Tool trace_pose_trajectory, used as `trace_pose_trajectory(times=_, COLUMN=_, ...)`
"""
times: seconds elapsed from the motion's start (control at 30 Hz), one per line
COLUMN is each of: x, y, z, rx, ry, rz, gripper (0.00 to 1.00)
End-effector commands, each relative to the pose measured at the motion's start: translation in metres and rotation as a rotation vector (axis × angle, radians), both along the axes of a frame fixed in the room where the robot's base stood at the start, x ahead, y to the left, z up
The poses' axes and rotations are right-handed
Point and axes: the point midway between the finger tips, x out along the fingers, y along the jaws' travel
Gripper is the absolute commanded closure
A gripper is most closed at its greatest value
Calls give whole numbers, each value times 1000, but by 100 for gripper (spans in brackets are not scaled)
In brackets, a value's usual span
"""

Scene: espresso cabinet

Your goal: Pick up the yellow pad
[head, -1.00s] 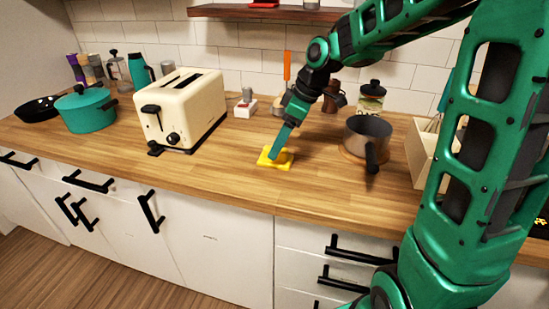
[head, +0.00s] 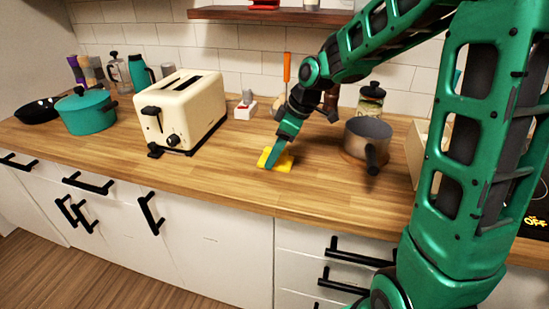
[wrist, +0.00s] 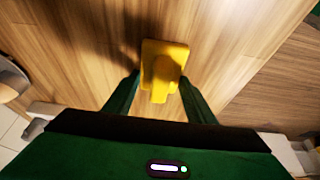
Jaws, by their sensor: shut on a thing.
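The yellow pad (head: 285,161) is at the counter's front middle, between the toaster and the saucepan. In the wrist view the yellow pad (wrist: 163,50) is a flat plate with a raised block on it. My gripper (head: 271,163) points down at it, and its green fingers hide part of the pad in the head view. In the wrist view my gripper (wrist: 160,84) has one finger on each side of the block, shut on the pad. The pad appears to rest on the counter.
A cream toaster (head: 195,105) stands to the left, with a teal pot (head: 87,115) beyond it. A saucepan (head: 366,135) stands to the right, its handle towards the front. The wooden counter (head: 230,180) is clear in front of the toaster.

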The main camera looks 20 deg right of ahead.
Motion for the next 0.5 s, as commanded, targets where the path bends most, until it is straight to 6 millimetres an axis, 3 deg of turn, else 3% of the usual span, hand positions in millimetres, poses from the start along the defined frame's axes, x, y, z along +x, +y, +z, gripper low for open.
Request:
trace_pose_trajectory(times=0.27, x=1, y=0, z=11, rx=-1, ry=-3, rz=0, gripper=72)
trace_pose_trajectory(times=0.5, x=0, y=0, z=45, rx=-1, ry=-5, rz=0, gripper=72)
